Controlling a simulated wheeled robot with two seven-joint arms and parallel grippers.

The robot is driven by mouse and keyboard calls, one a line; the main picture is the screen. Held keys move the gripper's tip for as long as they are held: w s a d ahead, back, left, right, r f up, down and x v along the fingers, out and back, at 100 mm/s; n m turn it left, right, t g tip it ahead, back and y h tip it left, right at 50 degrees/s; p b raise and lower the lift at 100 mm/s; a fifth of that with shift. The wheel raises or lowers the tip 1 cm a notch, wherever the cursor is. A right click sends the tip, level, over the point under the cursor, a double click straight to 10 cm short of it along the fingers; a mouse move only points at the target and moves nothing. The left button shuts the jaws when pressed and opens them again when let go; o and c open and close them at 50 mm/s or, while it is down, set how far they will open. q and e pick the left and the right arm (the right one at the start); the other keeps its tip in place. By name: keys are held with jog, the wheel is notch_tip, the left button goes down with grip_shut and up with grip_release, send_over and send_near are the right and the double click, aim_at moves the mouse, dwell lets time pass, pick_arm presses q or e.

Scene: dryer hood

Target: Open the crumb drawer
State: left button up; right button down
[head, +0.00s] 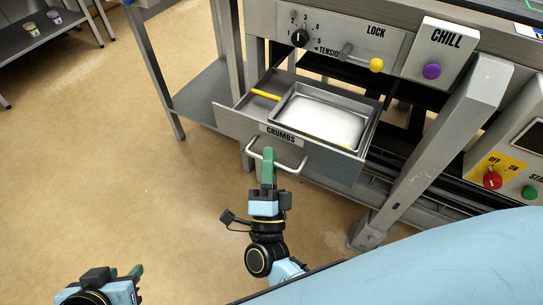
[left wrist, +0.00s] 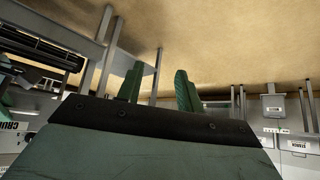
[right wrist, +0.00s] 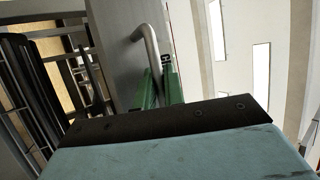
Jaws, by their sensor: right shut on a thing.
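The crumb drawer (head: 233,121), a grey metal drawer labelled CRUMBS, stands pulled out from the machine. A metal pan (head: 325,117) with pale contents and a yellow-handled tool (head: 264,95) lie in it. My right gripper (head: 268,152) is shut on the drawer's bar handle (head: 290,169). In the right wrist view its green fingers (right wrist: 158,92) close around the handle (right wrist: 150,42) beside the drawer front. My left gripper (head: 125,272) is at the bottom left, away from the drawer. Its fingers (left wrist: 157,88) are apart and empty.
Above the drawer is a panel with a black knob (head: 299,38) and a yellow-tipped LOCK lever (head: 376,65). A CHILL box (head: 437,55) is to its right. A slanted metal leg (head: 435,150) stands right of the drawer. The floor (head: 130,170) at left is clear.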

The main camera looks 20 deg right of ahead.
jog(key=c, duration=1.5)
grip_release()
